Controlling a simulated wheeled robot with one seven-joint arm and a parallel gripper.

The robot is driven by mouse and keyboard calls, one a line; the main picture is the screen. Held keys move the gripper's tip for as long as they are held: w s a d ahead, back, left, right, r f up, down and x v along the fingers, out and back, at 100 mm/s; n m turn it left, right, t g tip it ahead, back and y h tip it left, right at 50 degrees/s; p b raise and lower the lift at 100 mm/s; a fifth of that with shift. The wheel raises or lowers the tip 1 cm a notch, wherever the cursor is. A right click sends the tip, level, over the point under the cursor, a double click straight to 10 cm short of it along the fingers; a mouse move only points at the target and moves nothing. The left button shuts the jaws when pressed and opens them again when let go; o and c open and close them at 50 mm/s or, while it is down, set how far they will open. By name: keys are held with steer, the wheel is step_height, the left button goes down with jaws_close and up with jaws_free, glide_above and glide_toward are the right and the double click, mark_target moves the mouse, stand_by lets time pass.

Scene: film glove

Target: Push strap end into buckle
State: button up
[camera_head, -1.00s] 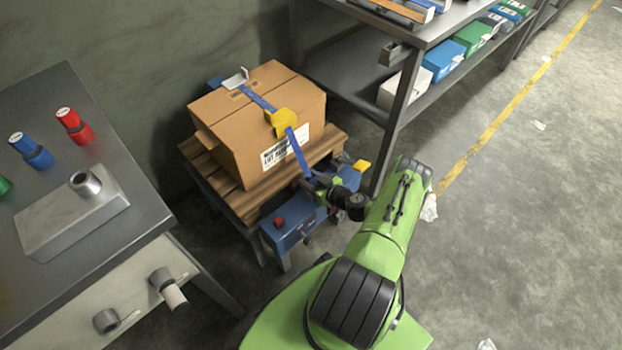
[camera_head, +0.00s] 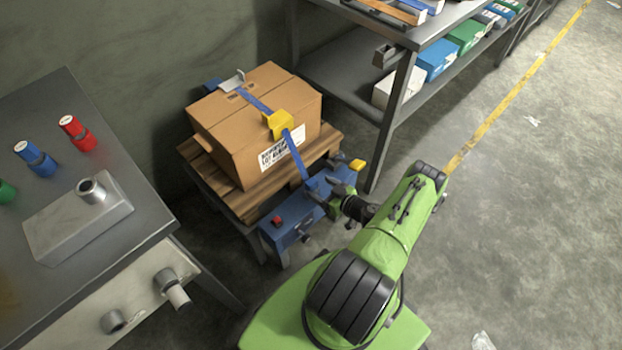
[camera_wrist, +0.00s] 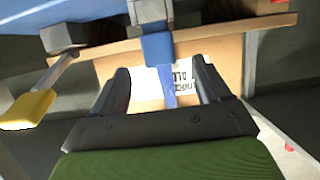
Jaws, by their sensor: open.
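A blue strap (camera_head: 255,101) runs over the cardboard box (camera_head: 230,130), under a yellow corner piece (camera_head: 280,124) and down the front to a blue unit (camera_head: 290,228). In the wrist view the strap (camera_wrist: 158,50) meets a grey fitting (camera_wrist: 150,10), seemingly the buckle; how far the end is inside cannot be told. My gripper (camera_head: 336,193) is open just in front of the strap's lower end. In the wrist view its two dark fingers (camera_wrist: 163,82) stand apart, one on each side of the strap, with no visible contact.
The box sits on a wooden pallet (camera_head: 225,196). A yellow-ended lever (camera_wrist: 27,108) is at the left in the wrist view. A grey workbench (camera_head: 60,110) stands left and a metal shelf rack (camera_head: 345,80) behind right. The floor at right is mostly clear.

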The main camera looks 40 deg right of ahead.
steer(key=p+v, duration=0.2)
steer(key=v, duration=0.6)
steer(key=shift+s, duration=0.2)
